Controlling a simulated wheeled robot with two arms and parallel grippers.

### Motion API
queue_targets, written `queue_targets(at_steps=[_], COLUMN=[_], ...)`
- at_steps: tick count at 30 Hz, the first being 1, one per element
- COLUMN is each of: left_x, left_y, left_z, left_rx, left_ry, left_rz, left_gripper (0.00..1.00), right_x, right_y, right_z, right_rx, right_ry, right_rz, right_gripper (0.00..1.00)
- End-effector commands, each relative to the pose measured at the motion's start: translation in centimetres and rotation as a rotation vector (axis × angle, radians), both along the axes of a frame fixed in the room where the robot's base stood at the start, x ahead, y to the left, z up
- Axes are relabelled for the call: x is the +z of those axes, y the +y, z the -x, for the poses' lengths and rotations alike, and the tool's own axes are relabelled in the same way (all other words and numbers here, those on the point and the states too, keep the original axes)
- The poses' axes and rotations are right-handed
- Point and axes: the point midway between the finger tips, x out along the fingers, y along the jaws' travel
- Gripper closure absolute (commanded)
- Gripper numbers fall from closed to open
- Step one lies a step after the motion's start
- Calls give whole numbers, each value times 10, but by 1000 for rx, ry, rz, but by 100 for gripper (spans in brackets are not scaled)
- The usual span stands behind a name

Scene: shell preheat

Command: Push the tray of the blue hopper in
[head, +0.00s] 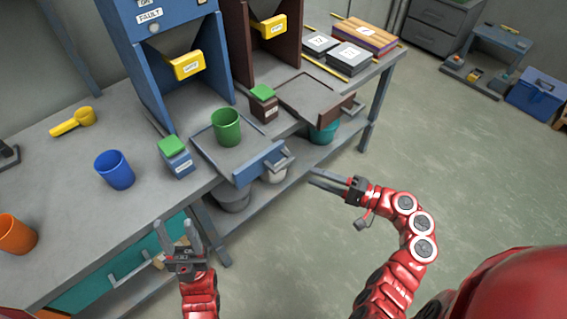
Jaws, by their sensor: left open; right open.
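The blue hopper (141,52) stands on the workbench with a yellow handle (188,64) on its front. Its tray (207,147) is pulled out toward me, past the bench's front edge. The tray has a blue front panel (258,163) with a grey handle (281,157). A green cup (226,127) stands on the tray. My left gripper (175,229) is open and empty, in front of the bench, left of and nearer than the tray front. My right gripper (314,179) is open and empty, to the right of the tray handle and apart from it.
A brown hopper (276,52) stands to the right, its tray (307,94) also out. A blue box with a green lid (176,157), a brown one (263,103), a blue cup (114,170) and an orange cup (15,234) stand on the bench.

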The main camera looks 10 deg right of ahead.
Motion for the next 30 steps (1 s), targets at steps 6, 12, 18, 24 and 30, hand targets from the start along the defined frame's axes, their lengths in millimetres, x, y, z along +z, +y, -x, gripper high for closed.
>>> queue_targets(at_steps=[6,12,18,24,30], left_x=[7,11,12,12,12], left_y=[0,0,0,0,0], left_z=[0,0,0,0,0], left_rx=[0,0,0,0,0], left_ry=[0,0,0,0,0], left_rz=[0,0,0,0,0], left_gripper=[50,50,50,50,50], right_x=[2,1,0,0,0], right_y=[47,76,88,89,88], right_z=[-27,-46,-54,-55,-55], right_rx=[5,2,1,-2,-2], right_ry=[0,0,1,1,0], right_rz=[0,-1,1,1,0], right_gripper=[52,52,52,52,74])
